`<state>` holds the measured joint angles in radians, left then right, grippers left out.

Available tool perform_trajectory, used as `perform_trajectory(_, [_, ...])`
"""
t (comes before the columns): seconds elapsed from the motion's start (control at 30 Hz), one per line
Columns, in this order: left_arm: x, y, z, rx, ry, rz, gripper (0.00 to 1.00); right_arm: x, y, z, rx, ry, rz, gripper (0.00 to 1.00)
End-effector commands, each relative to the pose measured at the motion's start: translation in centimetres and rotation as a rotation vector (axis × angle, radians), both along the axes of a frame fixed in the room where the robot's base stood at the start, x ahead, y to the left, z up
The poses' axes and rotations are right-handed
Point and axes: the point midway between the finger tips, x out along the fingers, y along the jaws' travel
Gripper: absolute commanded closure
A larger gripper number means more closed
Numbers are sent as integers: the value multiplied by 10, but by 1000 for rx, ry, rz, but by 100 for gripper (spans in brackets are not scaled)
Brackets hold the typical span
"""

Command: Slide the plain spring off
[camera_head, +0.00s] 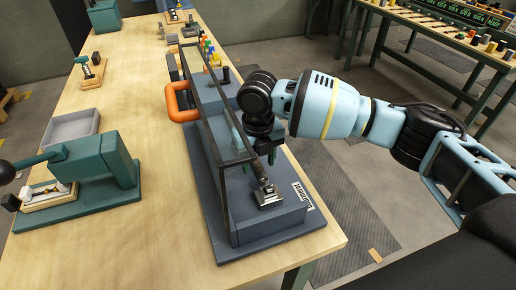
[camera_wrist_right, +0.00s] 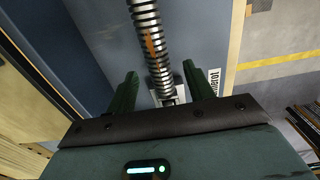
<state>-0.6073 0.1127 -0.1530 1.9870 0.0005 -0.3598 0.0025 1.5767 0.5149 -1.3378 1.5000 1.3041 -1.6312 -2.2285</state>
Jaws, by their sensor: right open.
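A metal coil spring (camera_wrist_right: 148,40) runs down the middle of the right wrist view, with an orange-brown patch showing among its coils. Its lower end meets a small metal block (camera_wrist_right: 168,98). In the head view the spring (camera_head: 260,172) shows only in part below my right gripper, above the stepped metal block (camera_head: 267,196) on the blue-grey base (camera_head: 245,220). My right gripper (camera_head: 262,154) is open. In the wrist view its green fingers stand one on each side of the spring's lower end, with gaps visible. My left gripper is not in view.
A dark-framed clear guard (camera_head: 219,150) with an orange handle (camera_head: 181,103) stands along the base's left side. A teal lever press (camera_head: 90,165) and a grey tray (camera_head: 70,128) stand further left. The wooden table (camera_head: 150,230) is clear at the front.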

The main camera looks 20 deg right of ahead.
Motion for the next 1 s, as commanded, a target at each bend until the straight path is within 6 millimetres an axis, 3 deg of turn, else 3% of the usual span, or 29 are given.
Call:
perform_trajectory(0.2, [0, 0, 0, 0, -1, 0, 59, 0, 0, -16, 0, 0, 0, 48])
perform_trajectory(0.5, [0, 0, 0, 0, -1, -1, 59, 0, 0, -17, 0, -1, 0, 48])
perform_trajectory(0.9, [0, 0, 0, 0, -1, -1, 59, 0, 0, -17, 0, -1, 0, 100])
perform_trajectory(1.0, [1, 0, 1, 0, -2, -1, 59, 0, 0, -16, 0, -2, 0, 100])
